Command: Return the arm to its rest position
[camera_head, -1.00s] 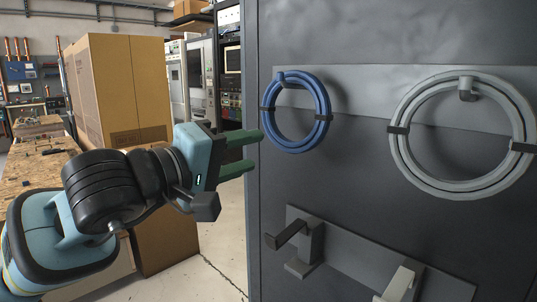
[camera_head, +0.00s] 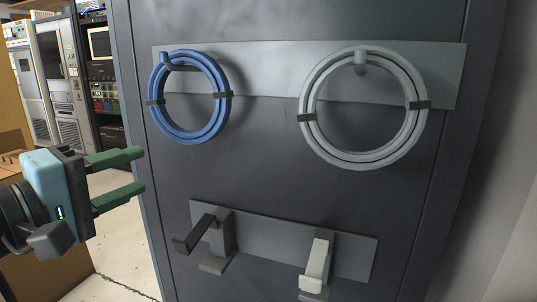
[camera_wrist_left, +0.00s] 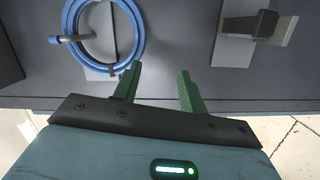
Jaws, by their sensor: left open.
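My left gripper (camera_head: 142,172) comes in from the left edge of the head view, its two green fingers apart and empty. It is left of the dark cabinet (camera_head: 275,180), below and left of the blue coiled cable (camera_head: 222,118), and touches neither as far as I can see. In the left wrist view the open fingers (camera_wrist_left: 158,80) point toward the cabinet face, with the blue coil (camera_wrist_left: 69,20) ahead on the left. My right gripper is not in view.
A grey coiled cable (camera_head: 309,85) hangs on a peg of the upper plate. Below, a lower plate (camera_head: 265,236) carries a dark bracket (camera_head: 222,240) and a pale bracket (camera_head: 317,262). Equipment racks (camera_head: 60,80) stand behind at the left, with open floor (camera_head: 118,235) before them.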

